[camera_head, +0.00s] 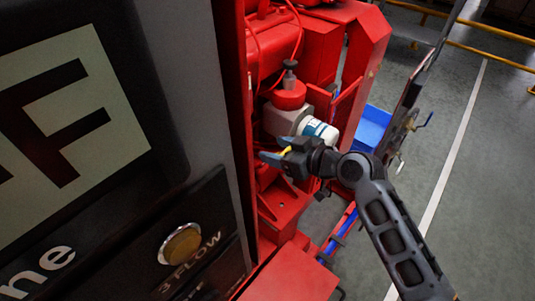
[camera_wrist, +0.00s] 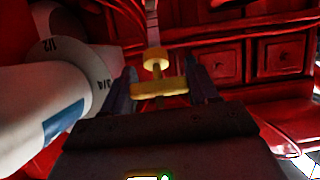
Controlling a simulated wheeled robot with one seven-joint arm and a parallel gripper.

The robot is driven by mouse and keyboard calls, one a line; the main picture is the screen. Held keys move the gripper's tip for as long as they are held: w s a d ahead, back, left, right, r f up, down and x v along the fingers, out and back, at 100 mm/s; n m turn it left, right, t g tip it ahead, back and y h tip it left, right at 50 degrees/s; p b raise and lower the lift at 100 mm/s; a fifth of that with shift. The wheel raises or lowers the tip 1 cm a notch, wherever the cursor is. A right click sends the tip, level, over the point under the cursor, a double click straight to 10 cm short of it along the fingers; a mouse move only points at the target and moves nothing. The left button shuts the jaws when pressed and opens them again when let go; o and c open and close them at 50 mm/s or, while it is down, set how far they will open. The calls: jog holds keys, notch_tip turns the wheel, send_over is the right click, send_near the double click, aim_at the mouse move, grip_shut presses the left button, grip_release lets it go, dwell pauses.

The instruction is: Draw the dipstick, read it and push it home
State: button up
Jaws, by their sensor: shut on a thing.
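My gripper (camera_head: 277,151) is beside the red engine in the head view. In the wrist view my gripper (camera_wrist: 162,88) is shut on the yellow crossbar handle of the dipstick (camera_wrist: 158,88), with a finger at each end. The handle also shows as a small yellow bit (camera_head: 286,151) in the head view. Just beyond the handle is a round yellow collar (camera_wrist: 155,61), and a pale narrow rod or tube (camera_wrist: 152,28) runs on from it. I cannot tell how far the stick sits in its tube. No level marks can be read.
A white cylinder with a blue band (camera_head: 320,130) stands close beside my gripper; it carries scale markings in the wrist view (camera_wrist: 45,95). A dark panel (camera_head: 90,150) fills the left. A blue bin (camera_head: 372,128) is behind my arm. Grey floor (camera_head: 475,180) is open at right.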

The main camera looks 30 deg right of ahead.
aim_at(285, 152)
jog(key=s+r, duration=0.1)
jog(key=s+r+p, duration=0.1)
jog(key=shift+d+r, duration=0.3)
jog(key=shift+d, duration=0.05)
jog(key=o, duration=1.4)
jog(key=shift+w, duration=0.1)
jog(key=shift+o, duration=0.2)
jog(key=b+v, duration=0.1)
jog(key=v, duration=0.6)
jog(key=shift+s+r, duration=0.15)
jog(key=shift+s, duration=0.2)
jog(key=shift+d, duration=0.1)
